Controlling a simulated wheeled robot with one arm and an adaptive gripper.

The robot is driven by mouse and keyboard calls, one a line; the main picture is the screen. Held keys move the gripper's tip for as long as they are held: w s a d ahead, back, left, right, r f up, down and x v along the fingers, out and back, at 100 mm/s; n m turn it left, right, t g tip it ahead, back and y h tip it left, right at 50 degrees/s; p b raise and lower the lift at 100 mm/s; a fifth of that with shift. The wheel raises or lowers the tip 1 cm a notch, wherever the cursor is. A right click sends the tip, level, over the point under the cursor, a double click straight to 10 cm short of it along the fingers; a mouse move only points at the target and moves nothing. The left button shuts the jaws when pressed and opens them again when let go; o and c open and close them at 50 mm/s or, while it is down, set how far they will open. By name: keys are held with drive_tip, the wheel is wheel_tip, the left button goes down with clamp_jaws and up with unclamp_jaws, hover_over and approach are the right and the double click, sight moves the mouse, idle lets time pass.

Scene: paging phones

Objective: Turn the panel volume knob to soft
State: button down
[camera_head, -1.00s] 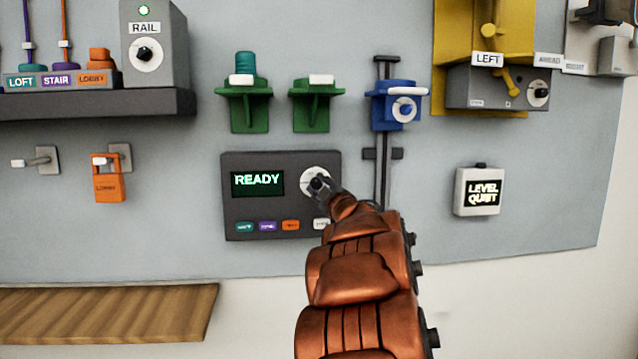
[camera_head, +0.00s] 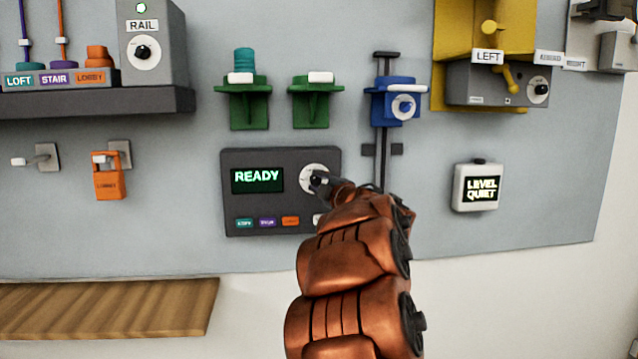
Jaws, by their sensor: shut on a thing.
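The dark grey panel (camera_head: 270,205) is on the wall, with a lit screen (camera_head: 257,180) reading READY and a row of coloured buttons along its bottom. The panel volume knob is black on a round white dial (camera_head: 309,171) at the panel's right. My gripper (camera_head: 319,181) is at the dial, its fingers shut on the knob. The fingers and arm hide most of the knob, part of the dial and the rightmost button. The dial's markings are too small to read.
A small box (camera_head: 477,188) to the right reads LEVEL QUIET. Green brackets (camera_head: 243,105) and a blue slider fixture (camera_head: 396,102) on a vertical rail stick out above. A dark shelf (camera_head: 100,104) is at upper left.

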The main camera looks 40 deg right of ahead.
drive_tip(key=c, duration=0.8)
unclamp_jaws()
drive_tip(key=shift+s+a+f, duration=0.1)
drive_tip(key=shift+s, duration=0.5)
drive_tip(key=v, duration=1)
drive_tip(key=shift+s+a, duration=0.2)
drive_tip(key=shift+s, duration=0.15)
